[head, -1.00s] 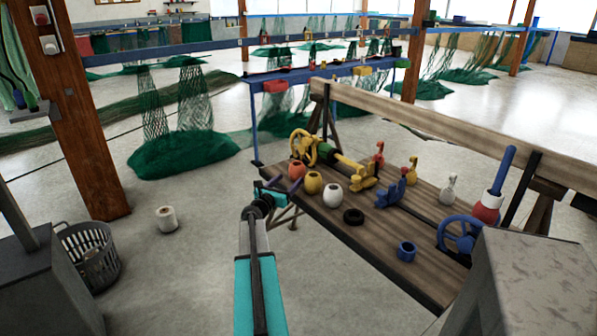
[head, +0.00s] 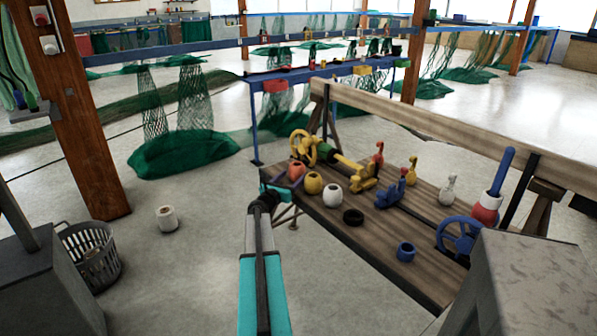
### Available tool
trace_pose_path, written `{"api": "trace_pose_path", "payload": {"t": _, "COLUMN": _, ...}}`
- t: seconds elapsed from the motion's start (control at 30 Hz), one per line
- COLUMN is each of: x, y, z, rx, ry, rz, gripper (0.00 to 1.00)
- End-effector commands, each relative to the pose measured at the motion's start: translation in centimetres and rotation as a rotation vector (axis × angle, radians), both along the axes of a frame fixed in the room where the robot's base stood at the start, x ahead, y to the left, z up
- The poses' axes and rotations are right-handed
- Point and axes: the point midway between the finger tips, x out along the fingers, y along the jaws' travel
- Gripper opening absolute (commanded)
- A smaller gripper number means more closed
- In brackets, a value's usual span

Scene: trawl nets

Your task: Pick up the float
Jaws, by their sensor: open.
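Three rounded, hollow-topped pieces that look like floats stand in a row on the wooden bench: an orange one (head: 296,170), a yellow one (head: 314,183) and a white one (head: 333,195). Which one is the task's float cannot be told from the picture. My gripper (head: 286,184) is open at the bench's left end, just in front of the orange float and left of the yellow one. Its jaws partly cover the orange float's lower side. Whether they touch it cannot be told.
A black ring (head: 353,217), a blue cup-like piece (head: 405,251) and blue (head: 391,196) and yellow (head: 362,180) fittings lie on the bench (head: 375,250). A yellow handwheel (head: 303,146) stands behind the orange float. A grey block (head: 520,285) stands at front right.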

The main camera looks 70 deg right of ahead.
Motion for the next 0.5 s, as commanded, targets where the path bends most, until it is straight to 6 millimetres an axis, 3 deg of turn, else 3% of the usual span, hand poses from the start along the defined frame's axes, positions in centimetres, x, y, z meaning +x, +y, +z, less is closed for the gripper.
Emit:
{"api": "trace_pose_path", "payload": {"t": 0.2, "x": -0.2, "y": -1.9, "z": 0.0, "rx": 0.000, "ry": 0.000, "rz": 0.000, "gripper": 0.65}}
{"api": "trace_pose_path", "payload": {"t": 0.5, "x": -0.3, "y": -2.2, "z": 0.0, "rx": 0.000, "ry": 0.000, "rz": 0.001, "gripper": 0.65}}
